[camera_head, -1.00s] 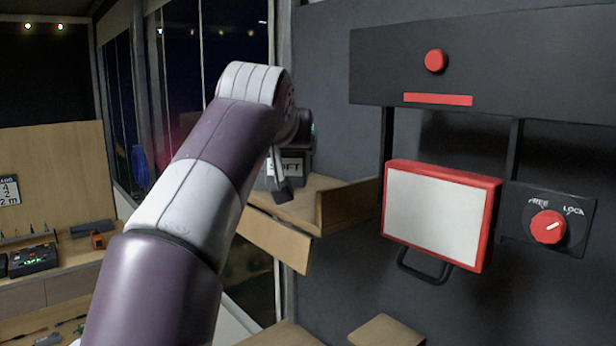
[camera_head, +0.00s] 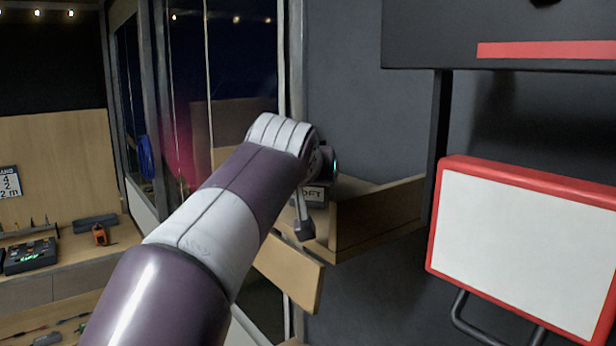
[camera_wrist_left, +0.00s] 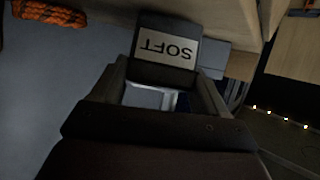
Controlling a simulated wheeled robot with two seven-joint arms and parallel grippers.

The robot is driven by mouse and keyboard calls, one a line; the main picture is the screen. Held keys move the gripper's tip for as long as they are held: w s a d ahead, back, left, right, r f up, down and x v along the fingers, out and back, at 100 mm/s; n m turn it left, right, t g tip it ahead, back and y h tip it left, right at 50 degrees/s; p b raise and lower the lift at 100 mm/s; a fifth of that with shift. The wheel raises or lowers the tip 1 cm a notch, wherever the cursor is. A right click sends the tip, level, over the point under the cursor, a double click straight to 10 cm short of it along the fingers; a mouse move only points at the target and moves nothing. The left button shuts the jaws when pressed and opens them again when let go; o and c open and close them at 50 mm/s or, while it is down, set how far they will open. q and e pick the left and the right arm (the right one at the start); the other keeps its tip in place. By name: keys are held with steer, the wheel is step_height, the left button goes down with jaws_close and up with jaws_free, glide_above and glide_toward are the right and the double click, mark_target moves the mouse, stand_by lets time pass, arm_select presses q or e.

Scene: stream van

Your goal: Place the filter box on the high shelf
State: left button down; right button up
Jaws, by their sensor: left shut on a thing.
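In the head view my left arm hides much of the box and gripper. A wooden shelf (camera_head: 375,215) with a raised edge is on the grey wall, beside and behind the box. I cannot tell whether the box touches it. My right gripper is not in view.
A white board with a red frame (camera_head: 530,255) hangs right of the shelf, below a dark panel (camera_head: 440,35). A wooden flap (camera_head: 288,270) hangs at the shelf's front. A workbench with a dark device (camera_head: 30,257) is at far left. An orange rope (camera_wrist_left: 48,13) shows in the wrist view.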

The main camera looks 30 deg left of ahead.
arm_select(q)
steer(key=shift+w+a+f, duration=0.1)
steer(key=shift+w+a, duration=0.1)
steer(key=shift+w, duration=0.3)
jaws_free()
steer(key=shift+s+d+r, duration=0.2)
steer(key=shift+s, duration=0.15)
steer(key=shift+s+d+r, duration=0.15)
steer(key=shift+s+d, duration=0.05)
steer(key=shift+s, duration=0.15)
steer(key=shift+s+d+r, duration=0.1)
steer(key=shift+s, duration=0.1)
steer(key=shift+b, duration=0.3)
steer(key=b+v, duration=0.2)
steer(key=v, duration=0.4)
steer(key=shift+s, duration=0.1)
steer(key=p+v, duration=0.2)
steer(key=v, duration=0.2)
steer(key=shift+s+d+r, duration=0.15)
steer(key=shift+s, duration=0.2)
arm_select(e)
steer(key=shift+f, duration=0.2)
